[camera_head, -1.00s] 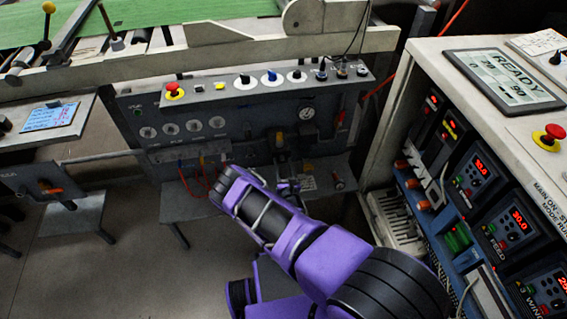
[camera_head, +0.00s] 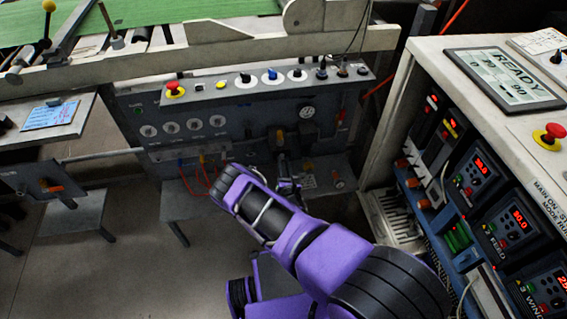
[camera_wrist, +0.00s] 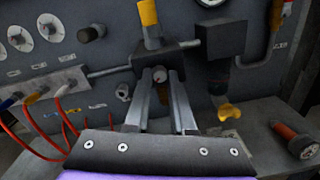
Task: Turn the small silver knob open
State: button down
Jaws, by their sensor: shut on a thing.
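The small silver knob (camera_wrist: 161,75) shows in the wrist view between the tips of my two fingers, below a dark block with a yellow-capped stem. My gripper (camera_wrist: 160,80) reaches forward to the panel and is shut on the knob. The fingers hide the knob's sides, and its turned angle is too small to tell. In the head view my gripper (camera_head: 284,163) is at the lower middle of the grey control panel (camera_head: 240,130); the knob cannot be made out there.
Red cables (camera_wrist: 65,120) hang at the left. A horizontal rod (camera_wrist: 112,70) meets the block. A white console (camera_head: 420,75) stands at the right.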

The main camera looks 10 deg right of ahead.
jog(key=m, duration=0.6)
jog(key=shift+m, duration=0.4)
jog(key=m, duration=0.3)
jog(key=shift+m, duration=0.3)
jog(key=m, duration=0.3)
jog(key=shift+d+m, duration=0.1)
jog(key=shift+m, duration=0.2)
jog(key=m, duration=0.3)
jog(key=shift+y, duration=0.3)
jog(key=m, duration=0.4)
jog(key=shift+w, duration=0.1)
jog(key=m, duration=0.7)
jog(key=shift+y, duration=0.3)
jog(key=m, duration=1)
jog(key=shift+m, duration=0.4)
jog(key=m, duration=0.5)
jog(key=shift+m, duration=0.3)
jog(key=m, duration=0.5)
jog(key=shift+m, duration=0.4)
